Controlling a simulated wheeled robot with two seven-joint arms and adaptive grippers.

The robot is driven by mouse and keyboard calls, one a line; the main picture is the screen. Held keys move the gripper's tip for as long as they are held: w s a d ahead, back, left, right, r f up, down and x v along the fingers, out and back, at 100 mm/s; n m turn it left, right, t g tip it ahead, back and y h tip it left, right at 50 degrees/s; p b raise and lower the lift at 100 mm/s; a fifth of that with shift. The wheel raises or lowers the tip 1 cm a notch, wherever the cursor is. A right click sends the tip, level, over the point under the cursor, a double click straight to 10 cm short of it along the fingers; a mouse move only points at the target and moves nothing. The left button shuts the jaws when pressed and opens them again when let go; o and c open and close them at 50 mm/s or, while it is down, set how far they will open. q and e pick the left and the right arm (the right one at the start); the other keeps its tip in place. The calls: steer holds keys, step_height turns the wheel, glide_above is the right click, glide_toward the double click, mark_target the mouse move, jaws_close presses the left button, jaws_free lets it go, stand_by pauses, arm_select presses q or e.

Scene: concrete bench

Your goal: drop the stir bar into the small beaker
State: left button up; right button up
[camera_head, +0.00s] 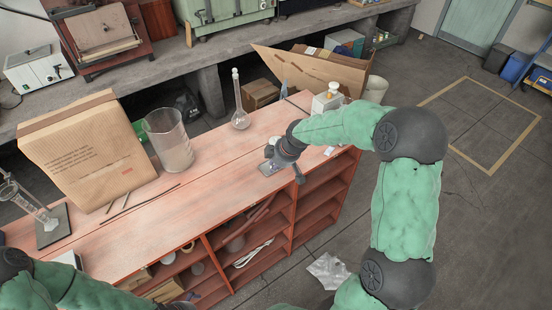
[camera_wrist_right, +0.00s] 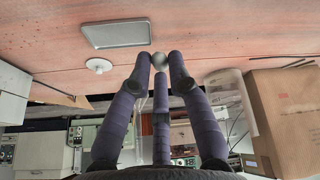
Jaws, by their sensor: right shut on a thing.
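My right gripper (camera_head: 273,159) is low over the front edge of the reddish bench, right of its middle. In the right wrist view the fingertips (camera_wrist_right: 160,56) are closed around a small grey rounded thing (camera_wrist_right: 159,62), which looks like the stir bar; the fingers hide most of it. A large clear beaker (camera_head: 170,142) stands upright on the bench to the left, and it also shows in the wrist view (camera_wrist_right: 236,100). I cannot make out a separate small beaker.
A grey tray (camera_wrist_right: 116,34) and a small white round thing (camera_wrist_right: 99,65) lie near the right gripper in the wrist view. A long-necked flask (camera_head: 240,119) stands behind.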

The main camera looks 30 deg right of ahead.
steer(key=shift+s+a+r, duration=0.3)
steer(key=shift+s+a, duration=0.05)
steer(key=shift+s, duration=0.2)
steer(key=shift+s+a+r, duration=0.25)
steer(key=shift+s+a, duration=0.05)
steer(key=shift+s, duration=0.2)
steer(key=a+f+m+h+b, duration=0.3)
steer(key=a+f+m+b, duration=0.2)
steer(key=a, duration=0.8)
step_height(320, 180, down, 2)
steer(key=m, duration=0.2)
steer(key=shift+m, duration=0.3)
steer(key=shift+a, duration=0.1)
